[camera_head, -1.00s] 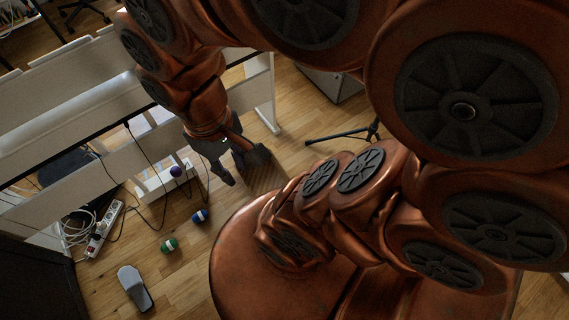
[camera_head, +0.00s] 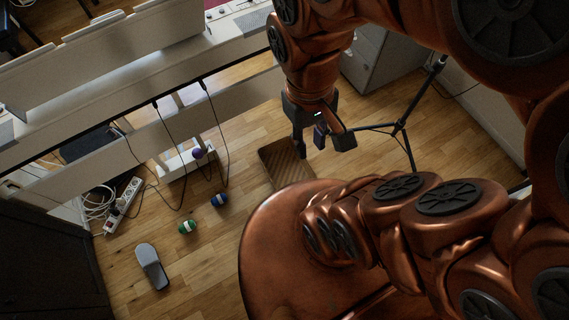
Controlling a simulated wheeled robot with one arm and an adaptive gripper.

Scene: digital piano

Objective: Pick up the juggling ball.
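Three small balls are in the head view: a green-and-white ball (camera_head: 188,227) and a blue-and-white ball (camera_head: 219,200) on the wooden floor, and a plain purple ball (camera_head: 197,153) by the pale pedal bar. I cannot tell which one is meant by the juggling ball. My gripper (camera_head: 322,149) hangs to the right of all three, apart from them, above the floor. Its two dark fingers are spread. A dark bluish shape shows between them near the palm; I cannot tell whether it is a gripper part.
The white piano (camera_head: 125,90) stands at the upper left with hanging cables. A power strip (camera_head: 123,206) with coiled cable and a grey slipper-like object (camera_head: 151,266) lie left of the balls. A brown tray-like object (camera_head: 285,166) lies below my gripper. A black tripod stand (camera_head: 402,128) is at right.

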